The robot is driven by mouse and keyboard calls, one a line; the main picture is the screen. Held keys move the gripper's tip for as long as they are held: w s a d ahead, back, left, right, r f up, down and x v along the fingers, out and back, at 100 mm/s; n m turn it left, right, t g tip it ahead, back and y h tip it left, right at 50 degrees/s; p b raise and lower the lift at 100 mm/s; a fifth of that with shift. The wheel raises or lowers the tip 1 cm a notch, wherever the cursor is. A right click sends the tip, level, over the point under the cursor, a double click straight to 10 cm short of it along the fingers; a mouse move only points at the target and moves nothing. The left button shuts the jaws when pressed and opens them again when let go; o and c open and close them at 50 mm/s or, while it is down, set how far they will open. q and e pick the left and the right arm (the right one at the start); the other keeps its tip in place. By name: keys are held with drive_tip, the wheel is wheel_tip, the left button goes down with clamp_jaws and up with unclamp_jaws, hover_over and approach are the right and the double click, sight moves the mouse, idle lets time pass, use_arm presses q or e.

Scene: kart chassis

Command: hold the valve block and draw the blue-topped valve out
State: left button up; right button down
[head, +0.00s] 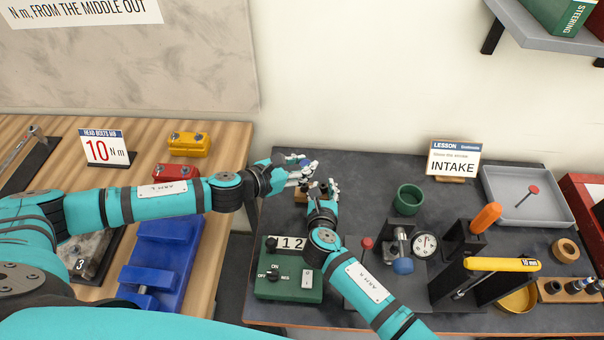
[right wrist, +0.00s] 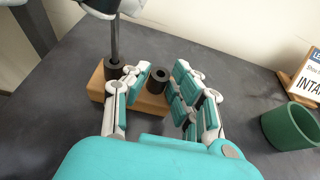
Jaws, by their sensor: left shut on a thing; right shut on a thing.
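The valve block is a wooden block (right wrist: 152,104) with two dark sleeves on top; a corner of it shows in the head view (head: 299,196). A grey valve stem (right wrist: 115,42) stands upright in the left sleeve (right wrist: 113,69). The right sleeve (right wrist: 157,79) is empty. My left gripper (head: 304,171) is shut above the block at the top of the stem. A little blue shows at its fingers, which mostly hide the valve's top. My right gripper (head: 325,188) is shut on the block, its fingers either side of it in the right wrist view (right wrist: 163,80).
A green cup (head: 408,199) stands right of the block, with the INTAKE sign (head: 452,162) behind. A green counter box (head: 290,277) is in front. A dial gauge (head: 425,246), a blue-ended tool (head: 403,265) and a grey tray (head: 528,195) lie further right.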

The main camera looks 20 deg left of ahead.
use_arm(q)
wheel_tip(320, 180, up, 6)
drive_tip(key=shift+f, duration=0.1)
use_arm(e)
drive_tip(key=c, duration=1)
unclamp_jaws()
drive_tip(key=v, duration=1.2)
drive_tip(key=shift+r, duration=0.15)
